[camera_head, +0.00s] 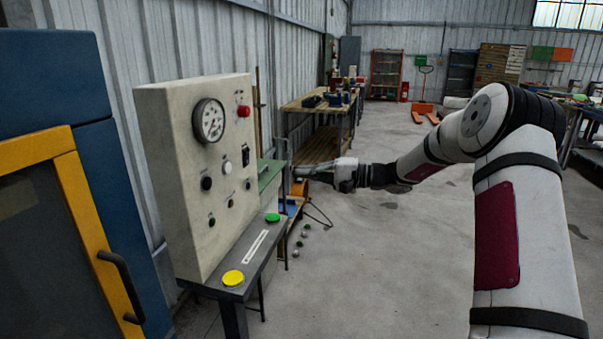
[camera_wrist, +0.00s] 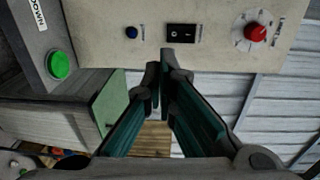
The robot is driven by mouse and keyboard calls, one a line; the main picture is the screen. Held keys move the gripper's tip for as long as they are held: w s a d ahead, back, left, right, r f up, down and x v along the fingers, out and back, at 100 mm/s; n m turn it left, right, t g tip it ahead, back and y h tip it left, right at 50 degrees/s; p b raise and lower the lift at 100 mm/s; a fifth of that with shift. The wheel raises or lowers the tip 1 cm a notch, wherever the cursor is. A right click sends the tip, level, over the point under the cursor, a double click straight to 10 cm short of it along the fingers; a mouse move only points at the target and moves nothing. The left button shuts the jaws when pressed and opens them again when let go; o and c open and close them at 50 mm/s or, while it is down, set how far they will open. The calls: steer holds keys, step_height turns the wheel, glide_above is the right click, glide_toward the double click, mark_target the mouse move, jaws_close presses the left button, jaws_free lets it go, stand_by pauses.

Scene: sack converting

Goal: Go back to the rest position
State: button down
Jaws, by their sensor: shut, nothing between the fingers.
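My gripper (camera_head: 303,170) is stretched out to the right of a beige control panel (camera_head: 172,190) in the head view. In the wrist view its two dark green fingers (camera_wrist: 162,80) come together at the tips, shut and empty. The panel face (camera_wrist: 95,22) fills the top of that view, with a black rocker switch (camera_wrist: 181,33), a small dark blue button (camera_wrist: 131,32) and a red knob (camera_wrist: 255,33). The fingertips appear just below the rocker switch; I cannot tell the gap to the panel.
A narrow dark table before the panel carries a green button (camera_head: 272,218) and a yellow button (camera_head: 233,278). A blue cabinet with an orange-framed door (camera_head: 85,190) stands at left. A wooden workbench (camera_head: 318,105) stands behind. The floor at centre is mostly clear.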

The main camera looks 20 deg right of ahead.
steer(key=s+a+r+n+g+h+p, duration=0.1)
steer(key=s+a+r+n+g+h, duration=0.25)
steer(key=s+a, duration=0.6)
steer(key=s+a+r+n+g+h+p, duration=0.15)
steer(key=s+a+g+h, duration=0.35)
steer(key=s, duration=0.8)
steer(key=s+d+r+n+t+h+p, duration=0.1)
steer(key=s+d+h, duration=0.1)
steer(key=s, duration=1)
steer(key=s+d+r+n+t+h+p, duration=0.1)
steer(key=s+d+h, duration=0.2)
steer(key=s, duration=1)
steer(key=shift+s+d, duration=0.2)
steer(key=shift+d, duration=0.3)
steer(key=shift+t+h, duration=0.25)
